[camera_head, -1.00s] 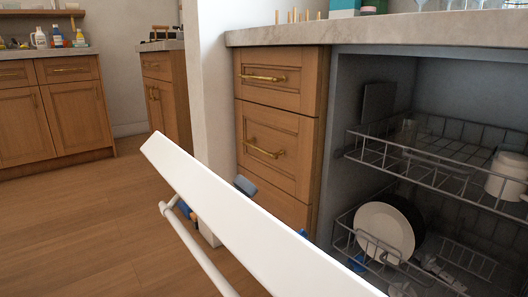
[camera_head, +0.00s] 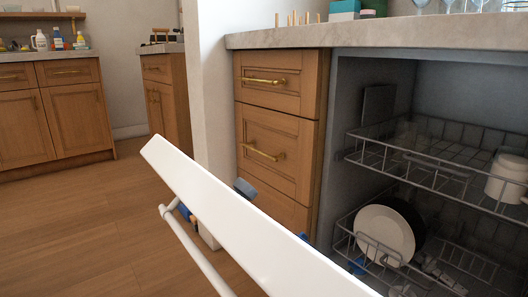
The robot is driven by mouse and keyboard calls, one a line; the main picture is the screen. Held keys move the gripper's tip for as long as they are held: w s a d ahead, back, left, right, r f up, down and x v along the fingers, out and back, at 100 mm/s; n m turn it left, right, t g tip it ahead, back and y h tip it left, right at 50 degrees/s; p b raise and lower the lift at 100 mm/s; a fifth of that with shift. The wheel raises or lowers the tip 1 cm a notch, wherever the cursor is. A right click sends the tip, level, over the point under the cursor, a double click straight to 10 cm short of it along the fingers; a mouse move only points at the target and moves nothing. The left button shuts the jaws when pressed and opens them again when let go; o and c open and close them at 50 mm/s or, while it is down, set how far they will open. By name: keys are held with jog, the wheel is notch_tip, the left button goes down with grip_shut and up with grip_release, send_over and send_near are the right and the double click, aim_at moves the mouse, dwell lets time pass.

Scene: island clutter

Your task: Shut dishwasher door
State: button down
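The dishwasher door (camera_head: 235,222) is a white panel, partly open and slanting across the lower middle of the view. Its white bar handle (camera_head: 196,254) runs along the outer, left side. The dishwasher (camera_head: 374,70) is open on the right, with grey walls and two wire racks. Small grey and blue parts show around the door's edge and beside the handle; I cannot tell whether they belong to my arm. No gripper fingers can be made out.
The upper rack (camera_head: 437,183) holds a white cup (camera_head: 507,176). The lower rack (camera_head: 338,239) holds a white plate (camera_head: 383,234). Both racks appear to sit inside. Wooden drawers (camera_head: 278,140) adjoin the dishwasher under a stone counter (camera_head: 375,34). Open wooden floor (camera_head: 75,225) lies at left.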

jog(key=shift+p+x, duration=1.9)
jog(key=shift+x, duration=3.95)
dwell(2.2)
